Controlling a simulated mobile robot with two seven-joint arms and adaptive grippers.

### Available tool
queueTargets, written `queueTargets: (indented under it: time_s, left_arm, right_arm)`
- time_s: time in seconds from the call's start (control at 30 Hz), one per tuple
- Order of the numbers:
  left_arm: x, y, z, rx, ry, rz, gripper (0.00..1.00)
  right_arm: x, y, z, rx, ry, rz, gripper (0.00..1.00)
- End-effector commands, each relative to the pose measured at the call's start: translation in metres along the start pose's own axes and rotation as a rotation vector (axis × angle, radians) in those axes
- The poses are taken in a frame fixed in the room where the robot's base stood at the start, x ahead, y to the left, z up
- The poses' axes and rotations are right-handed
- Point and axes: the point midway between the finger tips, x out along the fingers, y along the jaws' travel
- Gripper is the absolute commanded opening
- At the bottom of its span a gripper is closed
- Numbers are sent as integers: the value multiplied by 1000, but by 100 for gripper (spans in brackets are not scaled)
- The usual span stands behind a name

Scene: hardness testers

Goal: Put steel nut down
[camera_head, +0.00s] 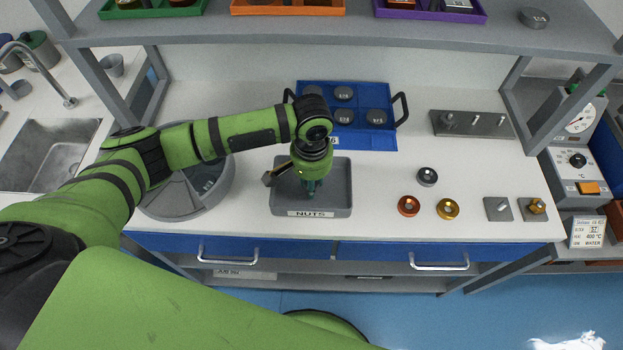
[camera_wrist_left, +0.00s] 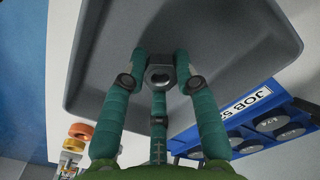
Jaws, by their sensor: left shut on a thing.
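My left gripper (camera_head: 312,186) reaches down over the grey tray labelled NUTS (camera_head: 340,200) in the head view. In the left wrist view, the teal fingers of the left gripper (camera_wrist_left: 160,72) are closed around the steel nut (camera_wrist_left: 160,73), a small grey nut with a dark hole. The grey tray (camera_wrist_left: 230,25) lies behind the nut in that view. I cannot tell whether the nut touches the tray floor. In the head view the nut is hidden by the gripper. My right gripper is not in view.
A blue rack (camera_head: 375,135) with several grey round pieces stands behind the tray. A grey round bin (camera_head: 215,195) is to its left. Dark, copper (camera_head: 409,206) and gold (camera_head: 447,209) rings lie to its right. A shelf (camera_head: 350,30) runs above.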

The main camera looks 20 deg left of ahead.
Motion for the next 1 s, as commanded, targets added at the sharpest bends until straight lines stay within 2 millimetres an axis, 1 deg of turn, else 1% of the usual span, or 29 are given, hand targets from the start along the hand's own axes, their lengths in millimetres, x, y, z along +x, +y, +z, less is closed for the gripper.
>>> queueTargets:
  time_s: [0.23,0.7,0.73,0.77,0.8,1.0]
  left_arm:
    - [0,0,0,0,0,0,0]
    - [14,0,1,0,-2,0,0]
    - [14,0,1,0,-4,0,38]
    - [15,1,2,0,-4,0,50]
    - [15,1,2,0,-5,0,54]
    - [16,1,3,0,-9,-1,54]
  right_arm:
    - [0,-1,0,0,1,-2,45]
    - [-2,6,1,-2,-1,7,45]
    - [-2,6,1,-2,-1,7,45]
    - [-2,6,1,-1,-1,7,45]
    - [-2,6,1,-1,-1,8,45]
    - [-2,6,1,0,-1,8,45]
